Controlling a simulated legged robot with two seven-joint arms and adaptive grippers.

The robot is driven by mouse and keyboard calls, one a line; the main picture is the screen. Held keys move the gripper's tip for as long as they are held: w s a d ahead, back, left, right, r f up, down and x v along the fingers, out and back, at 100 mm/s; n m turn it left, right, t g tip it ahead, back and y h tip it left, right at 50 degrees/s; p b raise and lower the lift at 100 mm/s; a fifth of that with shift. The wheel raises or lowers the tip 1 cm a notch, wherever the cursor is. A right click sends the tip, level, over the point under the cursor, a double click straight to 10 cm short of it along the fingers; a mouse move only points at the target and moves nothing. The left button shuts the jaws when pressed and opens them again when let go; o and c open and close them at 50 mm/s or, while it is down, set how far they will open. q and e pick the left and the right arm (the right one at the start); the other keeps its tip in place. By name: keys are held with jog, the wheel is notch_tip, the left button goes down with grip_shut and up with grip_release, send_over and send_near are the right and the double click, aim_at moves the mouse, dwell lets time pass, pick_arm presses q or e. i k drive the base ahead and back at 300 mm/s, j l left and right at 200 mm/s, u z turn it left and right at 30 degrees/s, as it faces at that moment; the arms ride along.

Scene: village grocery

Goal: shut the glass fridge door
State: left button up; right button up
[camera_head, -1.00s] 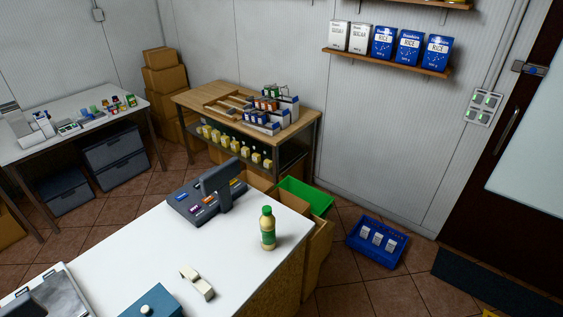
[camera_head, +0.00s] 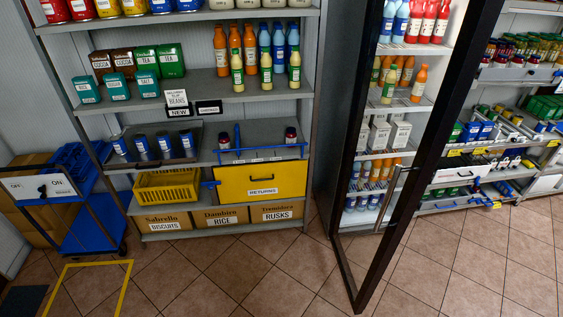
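The glass fridge door (camera_head: 437,130) has a black frame and stands ajar, right of centre in the head view. Its lower free corner juts out over the floor towards me, and its left edge is by the fridge body. A metal bar handle (camera_head: 396,196) is near the free edge. Through the glass I see the lit fridge (camera_head: 383,154) with shelves of bottles and cartons. Neither of my grippers is in view, and nothing of mine touches the door.
A shelf unit (camera_head: 222,94) with tins, bottles and a yellow returns drawer (camera_head: 261,182) stands left of the fridge. A blue trolley (camera_head: 92,220) is at far left. More stocked shelves (camera_head: 500,130) stand at right. The tiled floor (camera_head: 230,275) in front is clear.

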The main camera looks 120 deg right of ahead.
aim_at(480, 19)
jog(key=z, duration=4.5)
